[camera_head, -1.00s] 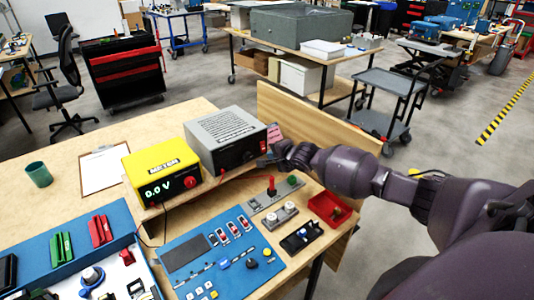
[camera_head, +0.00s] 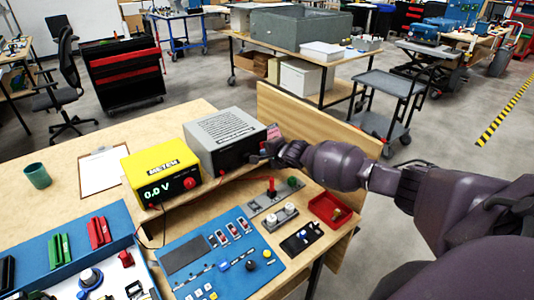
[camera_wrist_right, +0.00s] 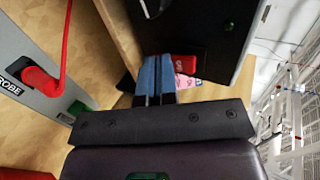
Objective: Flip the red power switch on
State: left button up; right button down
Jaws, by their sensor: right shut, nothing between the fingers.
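The grey power supply box (camera_head: 225,135) stands on the wooden shelf, with its dark front panel facing the bench front. In the right wrist view the red power switch (camera_wrist_right: 184,63) shows on the dark panel (camera_wrist_right: 190,25), with white marks on it. My right gripper (camera_wrist_right: 154,80) is shut and empty, with its blue fingertips close beside the switch. I cannot tell whether they touch it. In the head view my right gripper (camera_head: 258,156) is at the panel's right end and covers the switch. My left gripper is not in view.
A yellow meter (camera_head: 162,172) reading 0.0 V stands left of the box. A red lead (camera_wrist_right: 66,40) runs to a probe holder (camera_wrist_right: 35,80). A blue panel (camera_head: 215,262), small fixtures and a red tray (camera_head: 329,209) lie in front. A wooden board (camera_head: 320,125) stands behind my arm.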

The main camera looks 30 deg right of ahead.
jog(key=shift+w+a+t, duration=0.1)
jog(key=shift+w+t, duration=0.1)
jog(key=shift+t, duration=0.2)
jog(key=shift+w+r+p, duration=0.2)
jog(key=shift+r+p, duration=0.25)
jog(key=shift+r, duration=0.65)
